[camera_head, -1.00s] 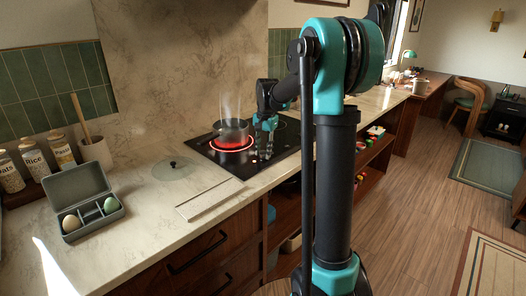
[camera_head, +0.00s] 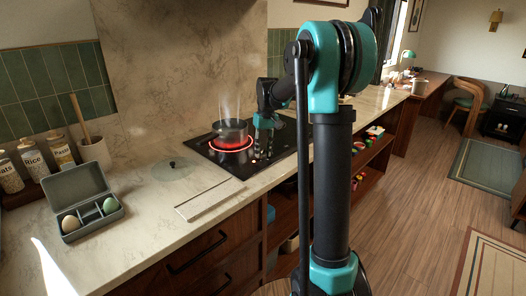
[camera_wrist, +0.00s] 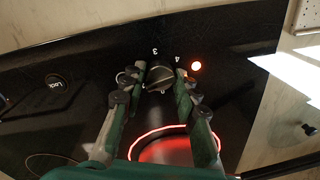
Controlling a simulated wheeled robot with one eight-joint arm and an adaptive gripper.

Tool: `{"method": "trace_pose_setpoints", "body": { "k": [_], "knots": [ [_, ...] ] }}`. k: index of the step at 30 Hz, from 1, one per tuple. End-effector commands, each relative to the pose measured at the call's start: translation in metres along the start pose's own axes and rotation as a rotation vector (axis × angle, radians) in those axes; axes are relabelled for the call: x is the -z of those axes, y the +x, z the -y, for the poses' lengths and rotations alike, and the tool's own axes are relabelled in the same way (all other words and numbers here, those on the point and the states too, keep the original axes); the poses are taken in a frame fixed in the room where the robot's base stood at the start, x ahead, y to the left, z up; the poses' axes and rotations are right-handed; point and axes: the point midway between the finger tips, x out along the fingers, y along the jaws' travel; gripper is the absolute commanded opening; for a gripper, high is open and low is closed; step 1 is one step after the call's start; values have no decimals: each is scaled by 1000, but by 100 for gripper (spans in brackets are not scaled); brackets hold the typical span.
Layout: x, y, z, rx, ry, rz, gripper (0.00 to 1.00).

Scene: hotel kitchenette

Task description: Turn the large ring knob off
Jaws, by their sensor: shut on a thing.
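The black cooktop (camera_head: 205,148) is set into the counter, with one large ring (camera_head: 247,144) glowing red under a steaming pot (camera_head: 232,130). The wrist view shows the glowing ring (camera_wrist: 160,131) too. My gripper (camera_wrist: 160,80) is shut on this knob, one finger on each side. In the head view my gripper (camera_head: 262,150) is small beside the pot, and the knob cannot be made out.
A glass lid (camera_head: 180,171) and a pale board (camera_head: 208,198) lie on the counter left of the cooktop. A grey box with eggs (camera_head: 78,190) stands further left, near labelled jars (camera_head: 34,160). A button marked Lock (camera_wrist: 55,82) is left of the knob.

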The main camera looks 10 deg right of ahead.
Motion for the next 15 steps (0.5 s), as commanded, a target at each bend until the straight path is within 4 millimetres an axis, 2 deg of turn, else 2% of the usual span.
{"method": "trace_pose_setpoints", "body": {
  "k": [15],
  "knots": [
    [2, 0, -1, -1, -488, 36, 1]
  ]
}}
